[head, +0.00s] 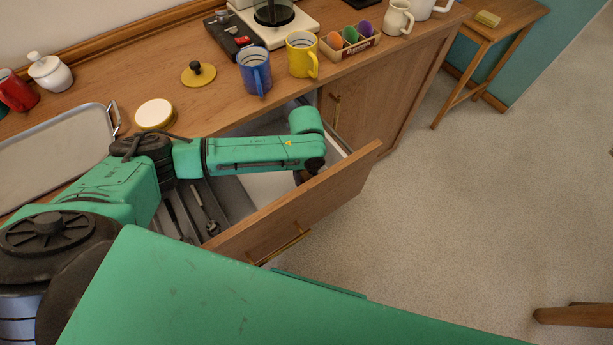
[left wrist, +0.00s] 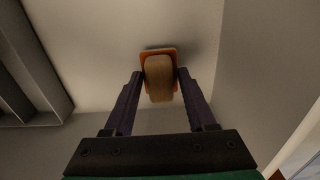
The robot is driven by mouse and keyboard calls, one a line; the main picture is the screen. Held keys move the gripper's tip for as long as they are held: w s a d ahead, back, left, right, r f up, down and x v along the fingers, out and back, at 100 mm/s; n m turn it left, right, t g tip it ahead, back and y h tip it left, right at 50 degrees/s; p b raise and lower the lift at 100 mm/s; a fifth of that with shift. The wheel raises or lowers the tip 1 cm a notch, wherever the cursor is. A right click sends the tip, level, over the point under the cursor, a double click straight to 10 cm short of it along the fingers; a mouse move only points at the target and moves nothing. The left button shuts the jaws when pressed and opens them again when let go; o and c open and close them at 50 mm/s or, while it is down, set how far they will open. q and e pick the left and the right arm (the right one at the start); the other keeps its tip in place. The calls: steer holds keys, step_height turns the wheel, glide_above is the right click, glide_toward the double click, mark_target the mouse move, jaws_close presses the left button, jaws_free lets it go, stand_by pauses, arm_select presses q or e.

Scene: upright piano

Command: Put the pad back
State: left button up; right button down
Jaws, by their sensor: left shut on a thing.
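My left gripper (head: 306,175) reaches down into the open drawer (head: 300,215), at its right-hand part. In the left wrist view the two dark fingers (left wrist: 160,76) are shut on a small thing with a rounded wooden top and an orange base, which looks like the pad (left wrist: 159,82). It is over the pale drawer floor; I cannot tell whether its base touches the floor. In the head view the pad is hidden by my gripper and arm. My right gripper is not in view.
Left of the gripper, a grey divided tray (head: 232,200) holds utensils. The drawer front (head: 335,190) stands close on the near side. Above, the countertop (head: 215,115) holds a blue mug (head: 254,72), a yellow mug (head: 301,55) and a round white-topped lid or jar (head: 155,113).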

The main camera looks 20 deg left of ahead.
mark_target(306, 175)
arm_select(q)
steer(key=shift+f, duration=0.6)
steer(key=o, duration=1.3)
steer(key=shift+f, duration=0.1)
step_height(306, 175, up, 12)
steer(key=shift+r+p, duration=0.2)
steer(key=shift+p, duration=0.4)
